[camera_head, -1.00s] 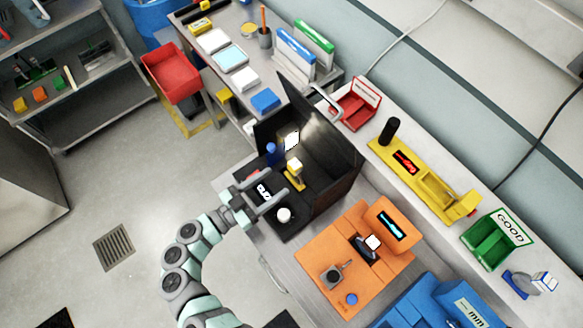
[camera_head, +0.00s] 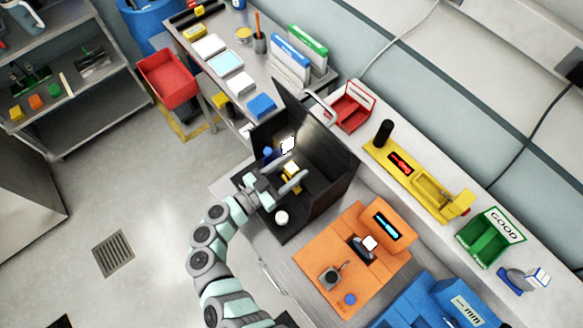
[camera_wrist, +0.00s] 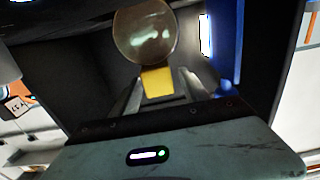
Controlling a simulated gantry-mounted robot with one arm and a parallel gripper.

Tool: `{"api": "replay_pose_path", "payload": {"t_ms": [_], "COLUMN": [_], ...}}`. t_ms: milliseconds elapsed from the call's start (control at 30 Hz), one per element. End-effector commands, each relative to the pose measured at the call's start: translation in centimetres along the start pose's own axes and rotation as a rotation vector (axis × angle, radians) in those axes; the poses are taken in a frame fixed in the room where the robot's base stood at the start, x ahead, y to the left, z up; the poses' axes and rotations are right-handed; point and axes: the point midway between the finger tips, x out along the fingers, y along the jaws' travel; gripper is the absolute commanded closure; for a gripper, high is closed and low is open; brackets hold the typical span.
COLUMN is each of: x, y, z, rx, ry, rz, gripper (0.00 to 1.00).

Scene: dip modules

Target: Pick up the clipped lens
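The clipped lens is a round, glassy disc (camera_wrist: 143,32) with a yellow clip (camera_wrist: 157,82) below it, in the middle of the wrist view. The lens disc is beyond the fingertips. I cannot tell how deep the clip lies between the fingers.
The black box (camera_head: 336,172) has tall walls behind and right of my gripper. A blue part (camera_wrist: 228,50) stands close on the right in the wrist view.

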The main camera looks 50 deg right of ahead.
Motion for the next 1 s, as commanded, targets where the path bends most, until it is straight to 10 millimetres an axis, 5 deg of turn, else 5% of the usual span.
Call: {"api": "replay_pose_path", "payload": {"t_ms": [600,1000], "x": [-0.03,-0.02], "y": [0.01,0.02], "z": [0.00,-0.02], "rx": [0.000,0.000], "ry": [0.000,0.000], "rz": [0.000,0.000], "gripper": [0.99,1.00]}}
